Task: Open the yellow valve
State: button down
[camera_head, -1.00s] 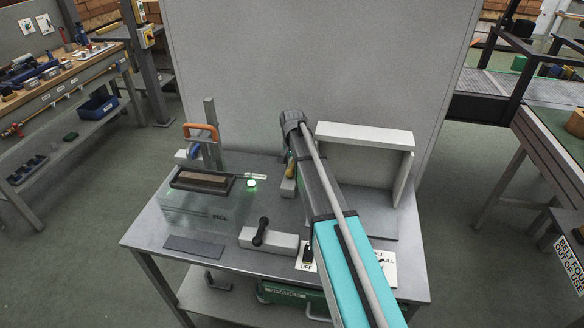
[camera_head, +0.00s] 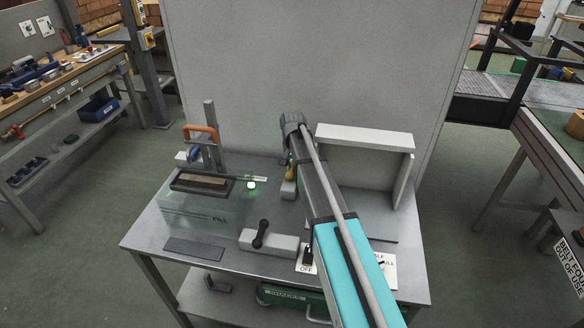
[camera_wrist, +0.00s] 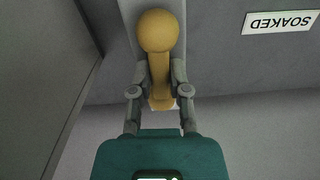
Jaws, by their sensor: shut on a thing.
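The yellow valve handle (camera_wrist: 158,62) shows in the wrist view, with a round knob at its top end and a bar below it. My gripper (camera_wrist: 157,80) is shut on the bar, one finger on each side. In the head view a small part of the yellow handle (camera_head: 290,173) shows beside my arm, on a pale block (camera_head: 288,189) at the back of the metal table. My arm hides my gripper's fingers there.
A pale bracket-like panel (camera_head: 365,136) stands right of my arm. A clear tank (camera_head: 195,208), a black lever on a grey block (camera_head: 262,234) and an orange-handled clamp (camera_head: 201,132) are on the left. A "SOAKED" label (camera_wrist: 280,21) is nearby.

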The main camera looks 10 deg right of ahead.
jog(key=shift+n, duration=0.5)
jog(key=c, duration=0.6)
grip_release()
jog(key=shift+m, duration=0.4)
